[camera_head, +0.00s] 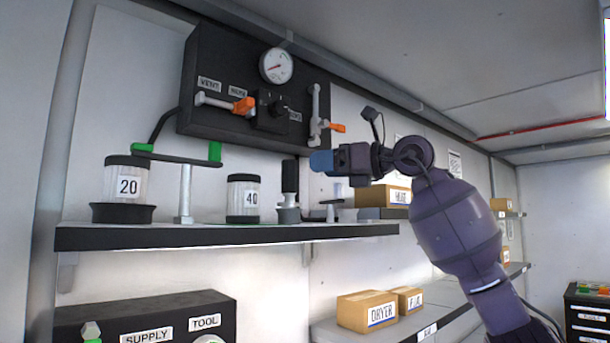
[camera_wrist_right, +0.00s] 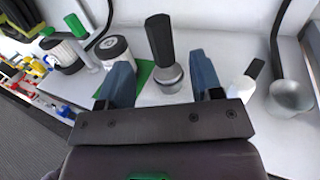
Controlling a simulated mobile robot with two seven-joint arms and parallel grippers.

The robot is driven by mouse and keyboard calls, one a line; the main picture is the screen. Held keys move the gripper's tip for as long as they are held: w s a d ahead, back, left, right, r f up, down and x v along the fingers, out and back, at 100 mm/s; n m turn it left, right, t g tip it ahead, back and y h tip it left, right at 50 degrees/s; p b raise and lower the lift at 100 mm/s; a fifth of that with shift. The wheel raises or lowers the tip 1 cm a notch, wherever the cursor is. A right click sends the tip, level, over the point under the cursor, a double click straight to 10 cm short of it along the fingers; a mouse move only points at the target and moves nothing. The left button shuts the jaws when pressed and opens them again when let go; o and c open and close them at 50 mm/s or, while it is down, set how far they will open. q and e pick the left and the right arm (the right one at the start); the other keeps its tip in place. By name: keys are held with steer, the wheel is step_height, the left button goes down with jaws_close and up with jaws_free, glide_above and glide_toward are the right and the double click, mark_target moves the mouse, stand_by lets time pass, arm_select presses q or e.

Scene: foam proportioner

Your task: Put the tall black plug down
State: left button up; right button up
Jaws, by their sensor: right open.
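The tall black plug (camera_head: 290,177) stands upright on the shelf in the head view, its lower part in or on a grey round base (camera_head: 288,214). In the right wrist view the plug (camera_wrist_right: 160,40) rises from a silvery round part (camera_wrist_right: 168,78), in line with the gap between my fingers. My right gripper (camera_head: 321,161) is just right of the plug in the head view, with blue fingertips. In the wrist view my right gripper (camera_wrist_right: 163,78) is open, with one finger on each side of the gap and nothing clasped. My left gripper is not in view.
The canisters marked 20 (camera_head: 127,180) and 40 (camera_head: 243,198) stand left of the plug on the shelf (camera_head: 150,238). A post with a green-ended arm (camera_head: 186,190) is between them. A grey cup (camera_wrist_right: 291,98) is at right in the wrist view. A gauge panel (camera_head: 225,75) hangs above.

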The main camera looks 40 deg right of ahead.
steer(key=v, duration=0.3)
steer(key=shift+s+b, duration=0.2)
steer(key=shift+b, duration=0.15)
stand_by(0.4)
